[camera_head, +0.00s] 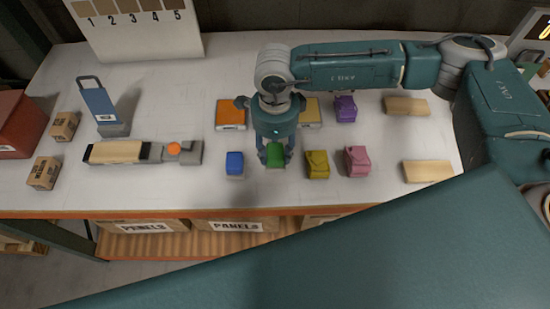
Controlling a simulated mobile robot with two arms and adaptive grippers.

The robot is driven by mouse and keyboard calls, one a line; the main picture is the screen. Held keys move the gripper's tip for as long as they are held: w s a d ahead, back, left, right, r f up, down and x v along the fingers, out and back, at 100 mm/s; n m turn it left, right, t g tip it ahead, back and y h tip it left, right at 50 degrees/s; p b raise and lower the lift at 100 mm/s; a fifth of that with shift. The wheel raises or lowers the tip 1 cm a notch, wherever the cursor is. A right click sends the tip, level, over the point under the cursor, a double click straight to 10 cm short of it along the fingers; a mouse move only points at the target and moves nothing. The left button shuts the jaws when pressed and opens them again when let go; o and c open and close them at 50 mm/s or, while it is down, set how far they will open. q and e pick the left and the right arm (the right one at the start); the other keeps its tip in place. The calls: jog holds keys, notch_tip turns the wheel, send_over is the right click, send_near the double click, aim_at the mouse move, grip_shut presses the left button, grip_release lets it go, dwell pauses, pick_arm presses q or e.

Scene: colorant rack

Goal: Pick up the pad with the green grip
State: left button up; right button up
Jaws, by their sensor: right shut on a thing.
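The pad with the green grip (275,155) is on the white table, between a blue pad and an olive-yellow pad. My right gripper (275,158) comes down over it from above, with one finger on each side, and is shut on it. The fingers and wrist hide part of the pad, and I cannot tell whether it touches the table. My left gripper is not in view.
Near it are a blue pad (235,164), an olive-yellow pad (317,164), a pink pad (357,160) and a purple pad (345,109). An orange-topped block (231,114) and wooden blocks (428,171) lie around. Small cartons (43,173) stand left. The table's front edge is close.

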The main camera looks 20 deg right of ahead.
aim_at(275, 150)
notch_tip(275, 150, up, 16)
jog(key=b, duration=0.4)
jog(key=shift+b, duration=0.3)
